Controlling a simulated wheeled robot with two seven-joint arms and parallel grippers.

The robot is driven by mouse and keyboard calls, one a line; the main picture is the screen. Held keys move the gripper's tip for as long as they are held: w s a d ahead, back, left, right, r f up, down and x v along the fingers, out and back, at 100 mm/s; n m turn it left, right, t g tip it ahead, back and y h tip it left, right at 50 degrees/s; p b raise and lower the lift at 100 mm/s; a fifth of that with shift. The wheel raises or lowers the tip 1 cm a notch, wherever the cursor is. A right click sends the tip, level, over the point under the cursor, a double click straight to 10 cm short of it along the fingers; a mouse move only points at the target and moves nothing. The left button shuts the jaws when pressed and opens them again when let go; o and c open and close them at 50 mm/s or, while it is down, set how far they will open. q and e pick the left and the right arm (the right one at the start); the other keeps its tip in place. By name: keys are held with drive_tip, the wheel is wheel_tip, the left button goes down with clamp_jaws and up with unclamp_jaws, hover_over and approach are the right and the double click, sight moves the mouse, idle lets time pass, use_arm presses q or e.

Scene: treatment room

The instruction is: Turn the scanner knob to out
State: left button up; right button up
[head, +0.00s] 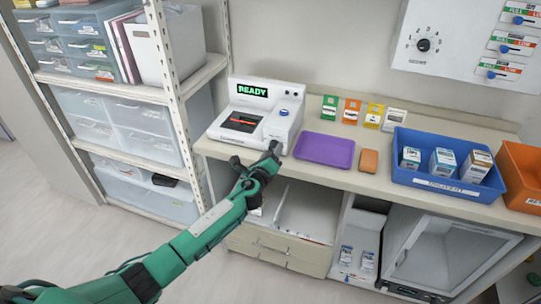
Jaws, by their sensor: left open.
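The white scanner (262,127) stands on the counter at the centre, its green display reading READY. It has a dark window with a red line and a small blue round control (284,112) on its right side. Small dark details sit near its top right corner. I cannot tell which part is the scanner knob, nor read any "out" mark. My left gripper (256,156) is open and appears empty, in front of the scanner's lower right part near the counter's front edge. I cannot tell whether it touches anything. My right gripper is not in view.
A purple tray (325,150) and an orange block (369,161) lie right of the scanner, with several coloured cards behind. A blue bin (432,185) holds boxes. A wall panel (462,52) carries a black dial and several sliders. Shelving with drawers (125,122) stands left.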

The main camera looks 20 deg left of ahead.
use_arm(q)
drive_tip(key=s+b, duration=0.1)
drive_tip(key=s, duration=1.2)
drive_tip(key=shift+s+a, duration=0.25)
drive_tip(key=shift+s, duration=0.15)
